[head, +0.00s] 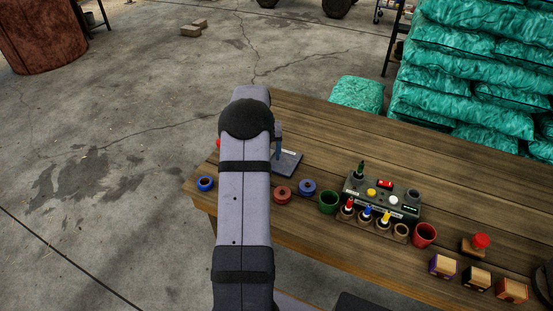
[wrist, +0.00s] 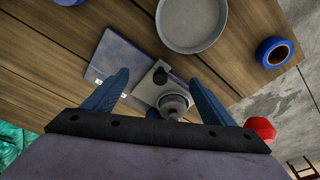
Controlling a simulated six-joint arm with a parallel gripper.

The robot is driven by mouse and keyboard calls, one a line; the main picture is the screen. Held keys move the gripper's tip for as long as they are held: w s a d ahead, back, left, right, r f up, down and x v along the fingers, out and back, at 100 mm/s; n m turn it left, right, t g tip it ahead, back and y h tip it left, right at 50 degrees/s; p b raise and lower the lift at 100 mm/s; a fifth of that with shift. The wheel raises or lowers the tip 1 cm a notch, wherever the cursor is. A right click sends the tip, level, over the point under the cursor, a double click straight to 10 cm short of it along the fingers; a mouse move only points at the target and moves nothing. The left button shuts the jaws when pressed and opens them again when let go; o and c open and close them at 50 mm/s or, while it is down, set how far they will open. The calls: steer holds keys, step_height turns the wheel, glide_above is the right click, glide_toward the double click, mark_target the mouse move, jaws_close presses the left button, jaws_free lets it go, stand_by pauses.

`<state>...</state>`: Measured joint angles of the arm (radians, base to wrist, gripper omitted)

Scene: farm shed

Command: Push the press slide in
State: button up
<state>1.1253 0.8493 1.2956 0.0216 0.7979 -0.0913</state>
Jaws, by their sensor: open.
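In the wrist view my gripper (wrist: 160,78) is open, with its two blue fingers apart and nothing held between them. Between and below the fingers is a small light-metal device (wrist: 150,84) with a dark block and a round silver part, which looks like the press; which part is its slide I cannot tell. A dark blue-grey flat plate (wrist: 112,58) lies beside it, left of the fingers. A red knob (wrist: 260,128) shows right of the gripper; its link to the press is hidden. In the head view my arm hides the press, and the plate (head: 288,163) shows in part.
A grey round dish (wrist: 191,22) and a blue ring (wrist: 273,52) lie near the press. The back of the table is clear.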

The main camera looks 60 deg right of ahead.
steer(key=shift+w+d+p+v, duration=0.2)
steer(key=shift+p+v, duration=0.65)
steer(key=shift+v, duration=0.4)
steer(key=shift+w+d+p+v, duration=0.1)
steer(key=shift+d+p+v, duration=0.15)
steer(key=shift+p+v, duration=0.85)
steer(key=shift+w+d+p+v, duration=0.15)
steer(key=shift+p+v, duration=0.5)
steer(key=shift+v, duration=0.75)
steer(key=shift+r, duration=0.15)
